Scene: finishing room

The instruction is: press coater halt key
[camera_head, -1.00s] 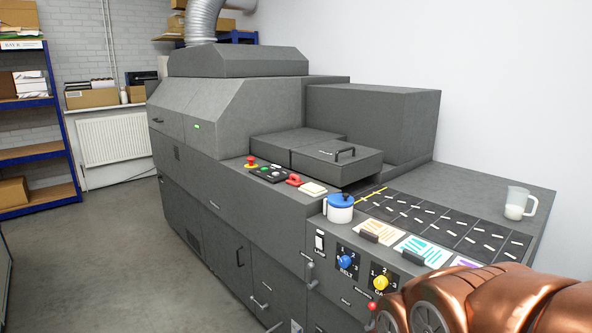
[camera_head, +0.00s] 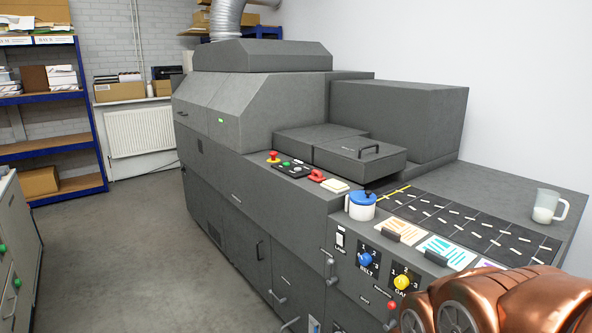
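The large grey coater machine (camera_head: 250,180) fills the middle of the view. On its front ledge lies a small black key panel (camera_head: 292,170) with a green key (camera_head: 285,163) and other small keys; their labels are too small to read, so I cannot tell which is the halt key. A red mushroom button (camera_head: 273,156) on a yellow base stands left of the panel. A red handle-like part (camera_head: 316,175) and a pale block (camera_head: 335,185) sit to its right. Copper-coloured links of my arm show at the lower right, well apart from the panel. My gripper's fingers are not visible.
A white jug with a blue lid (camera_head: 361,208) and a clear cup (camera_head: 548,205) stand on the machine's top. Blue BELT (camera_head: 366,259) and yellow (camera_head: 402,282) knobs are on its front. A grey cabinet (camera_head: 14,240) stands at left; the floor (camera_head: 130,250) between is clear.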

